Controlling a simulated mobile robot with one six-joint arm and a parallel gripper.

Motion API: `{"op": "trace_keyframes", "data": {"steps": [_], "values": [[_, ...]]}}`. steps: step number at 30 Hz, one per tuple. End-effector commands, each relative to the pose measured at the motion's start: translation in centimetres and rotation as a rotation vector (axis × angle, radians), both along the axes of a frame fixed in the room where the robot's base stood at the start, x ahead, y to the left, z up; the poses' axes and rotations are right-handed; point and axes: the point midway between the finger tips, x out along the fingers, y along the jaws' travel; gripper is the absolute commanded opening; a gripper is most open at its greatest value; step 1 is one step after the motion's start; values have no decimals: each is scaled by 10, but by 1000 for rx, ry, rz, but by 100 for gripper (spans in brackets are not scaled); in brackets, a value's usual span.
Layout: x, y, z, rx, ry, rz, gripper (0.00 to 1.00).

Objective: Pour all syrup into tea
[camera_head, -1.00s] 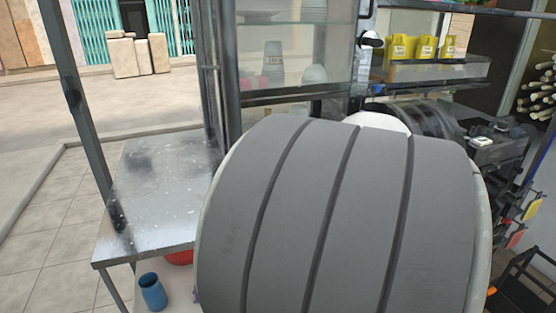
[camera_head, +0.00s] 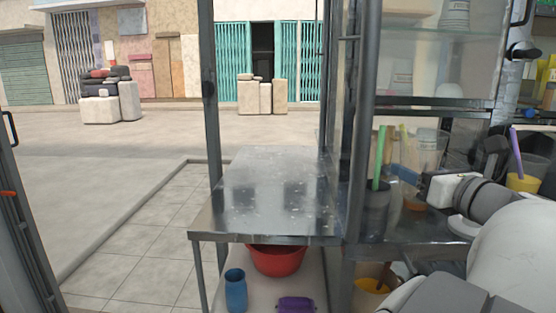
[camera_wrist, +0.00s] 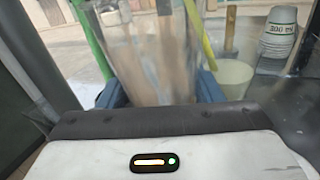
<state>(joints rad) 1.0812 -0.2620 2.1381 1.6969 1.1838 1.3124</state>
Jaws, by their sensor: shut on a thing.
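My gripper (camera_head: 408,174) is at the right of the head view, with its blue fingers over the metal counter. It is shut on a clear container (camera_head: 431,146), which stands between the fingers in the wrist view (camera_wrist: 150,55). The container looks upright; its contents cannot be made out. A green stick (camera_head: 379,157) rises from a dark container (camera_head: 375,208) left of my gripper. A yellow stick (camera_head: 405,145) stands close to the fingers. A pale cup (camera_wrist: 235,77) is beyond the right finger in the wrist view. I cannot tell which vessel holds tea.
A metal table (camera_head: 265,195) with a bare top stands left of a dark post (camera_head: 355,120). Below are a red basin (camera_head: 277,260), a blue cup (camera_head: 236,290) and a purple object (camera_head: 296,305). A purple stick in a yellow cup (camera_head: 522,182) is at the right.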

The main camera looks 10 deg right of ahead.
Motion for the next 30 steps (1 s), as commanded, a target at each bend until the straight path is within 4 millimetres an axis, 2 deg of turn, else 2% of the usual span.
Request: {"op": "trace_keyframes", "data": {"steps": [8,17,30], "values": [[0,0,6,3,1,0,36],[0,0,33,4,2,0,36],[0,0,31,4,2,0,36]]}}
